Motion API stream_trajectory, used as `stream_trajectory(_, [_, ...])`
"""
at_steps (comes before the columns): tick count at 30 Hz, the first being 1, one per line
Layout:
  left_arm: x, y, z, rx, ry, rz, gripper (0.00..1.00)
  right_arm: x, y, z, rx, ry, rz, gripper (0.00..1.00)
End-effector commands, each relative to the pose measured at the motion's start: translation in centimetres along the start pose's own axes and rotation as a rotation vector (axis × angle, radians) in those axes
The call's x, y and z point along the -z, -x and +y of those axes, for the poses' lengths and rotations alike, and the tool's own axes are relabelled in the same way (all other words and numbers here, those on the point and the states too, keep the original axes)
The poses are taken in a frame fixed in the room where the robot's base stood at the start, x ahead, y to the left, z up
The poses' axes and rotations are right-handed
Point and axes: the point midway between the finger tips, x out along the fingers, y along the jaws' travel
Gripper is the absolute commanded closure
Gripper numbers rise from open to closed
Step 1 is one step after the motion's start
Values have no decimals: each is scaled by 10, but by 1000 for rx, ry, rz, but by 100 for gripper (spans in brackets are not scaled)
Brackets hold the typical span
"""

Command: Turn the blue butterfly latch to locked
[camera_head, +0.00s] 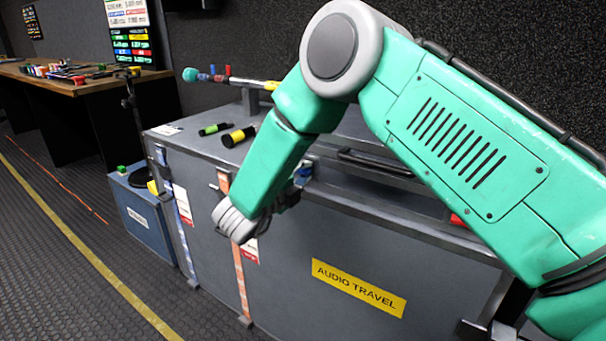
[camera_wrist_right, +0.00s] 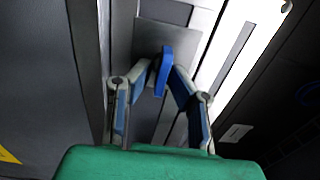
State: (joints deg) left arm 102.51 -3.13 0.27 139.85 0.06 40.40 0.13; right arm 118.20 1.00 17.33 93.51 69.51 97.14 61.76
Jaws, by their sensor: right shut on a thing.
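The blue butterfly latch (camera_wrist_right: 164,70) shows in the right wrist view as an upright blue wing in front of a grey metal plate (camera_wrist_right: 183,42). My right gripper (camera_wrist_right: 161,78) has one finger on each side of the wing and is shut on it. In the head view a bit of blue (camera_head: 303,173) shows at the upper front edge of the grey case (camera_head: 300,240), beside my right gripper (camera_head: 292,188). My forearm and wrist partly cover that spot, so the latch's angle is hard to read there. My left gripper is out of view.
The case bears a yellow "AUDIO TRAVEL" label (camera_head: 358,287). Green and yellow-black rolls (camera_head: 238,137) lie on its top. A blue box (camera_head: 142,220) stands to its left. A desk with small items (camera_head: 70,83) is at the back left. The floor at left is clear.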

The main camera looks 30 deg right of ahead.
Motion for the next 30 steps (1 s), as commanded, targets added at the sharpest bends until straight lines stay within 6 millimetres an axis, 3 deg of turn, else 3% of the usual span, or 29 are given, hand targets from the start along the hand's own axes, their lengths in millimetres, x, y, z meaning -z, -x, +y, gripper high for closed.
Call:
stream_trajectory(11, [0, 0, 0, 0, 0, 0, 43, 1, 0, 3, -5, 1, -1, 100])
stream_trajectory(12, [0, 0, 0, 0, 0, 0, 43, 1, 0, 3, -6, 2, -1, 72])
stream_trajectory(23, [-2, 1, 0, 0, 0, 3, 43, 0, 7, 1, -2, 0, -2, 72])
stream_trajectory(30, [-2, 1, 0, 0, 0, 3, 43, 0, 50, 2, -3, 1, -4, 72])
